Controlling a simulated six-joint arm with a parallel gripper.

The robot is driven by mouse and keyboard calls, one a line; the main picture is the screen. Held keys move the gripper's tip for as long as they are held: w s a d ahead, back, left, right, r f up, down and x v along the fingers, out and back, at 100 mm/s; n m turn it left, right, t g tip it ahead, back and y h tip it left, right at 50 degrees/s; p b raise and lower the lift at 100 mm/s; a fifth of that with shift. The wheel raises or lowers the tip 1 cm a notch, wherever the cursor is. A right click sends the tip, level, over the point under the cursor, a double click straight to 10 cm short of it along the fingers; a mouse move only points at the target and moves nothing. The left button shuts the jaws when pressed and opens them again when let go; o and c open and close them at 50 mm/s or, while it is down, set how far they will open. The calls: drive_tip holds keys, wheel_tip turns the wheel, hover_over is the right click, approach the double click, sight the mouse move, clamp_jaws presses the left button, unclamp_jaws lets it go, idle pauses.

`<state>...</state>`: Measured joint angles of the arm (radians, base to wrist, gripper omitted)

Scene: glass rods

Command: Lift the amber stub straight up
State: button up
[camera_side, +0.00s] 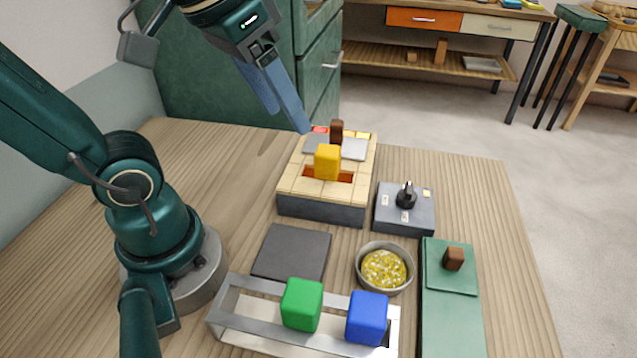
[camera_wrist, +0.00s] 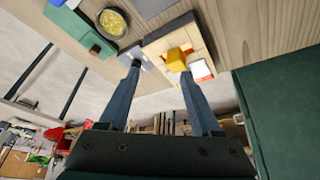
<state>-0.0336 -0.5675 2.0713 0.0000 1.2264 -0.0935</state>
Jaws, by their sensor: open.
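The amber stub (camera_side: 327,162) is a yellow-orange block standing upright in an orange-red slot on top of a tan-tiled box (camera_side: 300,182) with a dark base. The stub also shows in the wrist view (camera_wrist: 176,60), near the right fingertip. My gripper (camera_side: 290,118) is open and empty, with long blue fingers, above and behind the stub in the side view. In the wrist view its two fingers (camera_wrist: 161,70) stand well apart. The stub is not held. Its lower end is hidden in the slot.
A grey plate with a brown knob (camera_side: 337,131) lies on the box behind the stub. A control box with a black knob (camera_side: 405,195), a bowl of yellow bits (camera_side: 384,269), a green case (camera_side: 448,300) and a rack with green (camera_side: 302,305) and blue (camera_side: 367,318) blocks stand nearby.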

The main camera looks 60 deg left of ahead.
sight(327, 173)
drive_tip(key=shift+w+a+f+n+g, duration=1.5)
drive_tip(key=shift+w+a+n+g, duration=1.05)
drive_tip(key=shift+w+n, duration=1.95)
drive_tip(key=shift+m, duration=0.7)
drive_tip(key=f, duration=0.5)
drive_tip(key=w+f, duration=0.1)
drive_tip(key=f, duration=0.9)
drive_tip(key=shift+w+a+f, duration=0.1)
drive_tip(key=shift+w+f, duration=0.05)
drive_tip(key=shift+f, duration=0.2)
drive_tip(key=shift+c, duration=0.3)
clamp_jaws()
